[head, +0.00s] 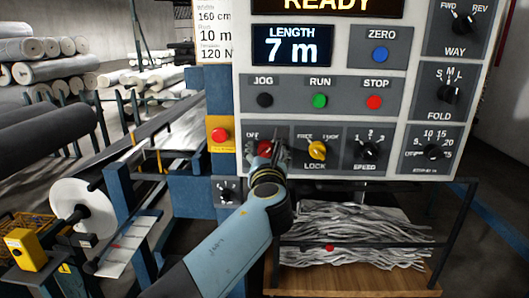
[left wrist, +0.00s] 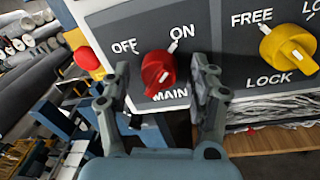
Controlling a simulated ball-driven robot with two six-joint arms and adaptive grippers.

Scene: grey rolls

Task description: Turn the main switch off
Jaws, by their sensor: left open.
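The main switch is a red rotary knob (left wrist: 158,72) on the grey control panel, labelled MAIN, with OFF at its upper left and ON at its upper right. Its raised grip seems to slant towards ON, but I cannot tell the setting for sure. In the head view the red knob (head: 264,147) is partly hidden behind my left gripper (head: 273,157). In the left wrist view my left gripper (left wrist: 156,78) is open, with one finger on each side of the knob. I cannot tell whether the fingers touch it. My right gripper is not in view.
The yellow LOCK knob (head: 317,150) is close on the right, with the SPEED knob (head: 369,149) beyond. A red button on a yellow plate (head: 220,135) is on the left. JOG, RUN (head: 320,100) and STOP buttons sit above. A wire-framed bin of grey strips (head: 350,225) stands below.

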